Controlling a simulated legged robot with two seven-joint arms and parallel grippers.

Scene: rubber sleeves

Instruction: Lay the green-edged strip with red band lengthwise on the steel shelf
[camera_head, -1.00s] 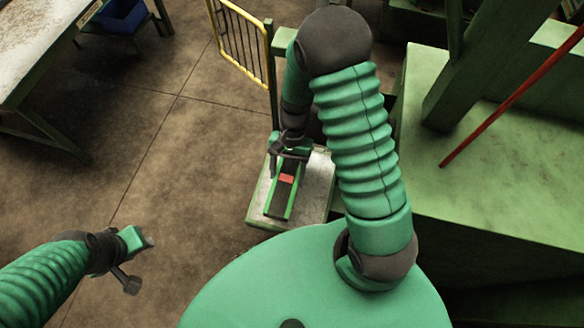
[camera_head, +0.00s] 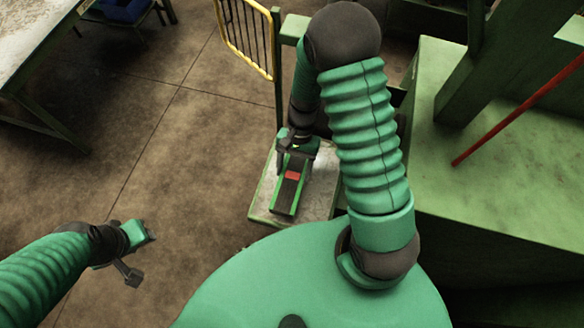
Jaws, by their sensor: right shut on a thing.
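The green-edged strip (camera_head: 287,194) is dark with green long edges and a red band across its middle. It lies lengthwise over the steel shelf (camera_head: 321,190), a grey plate with a green rim; I cannot tell whether it touches the plate. My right gripper (camera_head: 292,160) is shut on the far end of the strip, and its fingers partly hide that end. My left gripper (camera_head: 141,252) hangs over bare floor at the lower left, away from the shelf; its finger opening is not clear.
A yellow barrier (camera_head: 246,36) stands behind the shelf. A green machine (camera_head: 480,190) with a red bar (camera_head: 515,112) fills the right side. A worktable (camera_head: 28,40) stands at the upper left. The floor between is clear.

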